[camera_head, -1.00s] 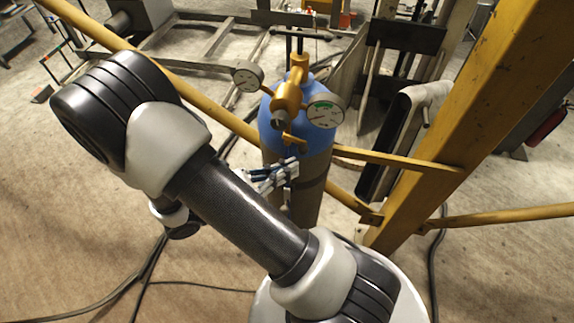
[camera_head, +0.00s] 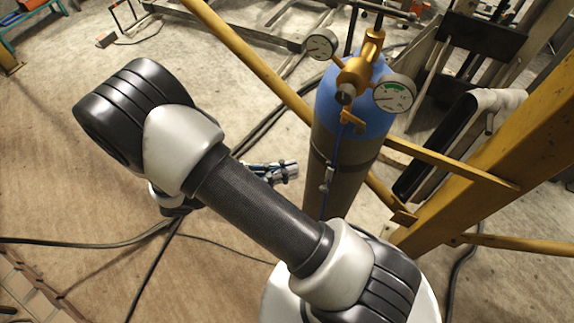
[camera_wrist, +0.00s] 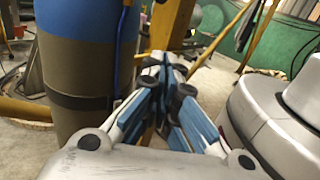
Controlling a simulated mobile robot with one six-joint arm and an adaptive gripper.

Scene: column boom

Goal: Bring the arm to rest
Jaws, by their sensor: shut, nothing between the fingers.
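My arm crosses the head view from lower right to upper left, bent at the elbow. My gripper (camera_head: 285,170) shows partly behind the arm, just left of the gas cylinder in the picture. In the wrist view my gripper (camera_wrist: 165,65) has its blue-padded fingers brought together at the tips, with nothing held. The cylinder stands to the left of the fingers there, with a visible gap low down; how near the tips are to it is hard to tell.
A blue-topped gas cylinder (camera_head: 348,110) with brass regulator and two gauges stands upright, strapped, near the arm. A yellow frame (camera_head: 480,185) rises at right with slanting bars. Black cables (camera_head: 90,243) cross the floor at left. Open floor lies at lower left.

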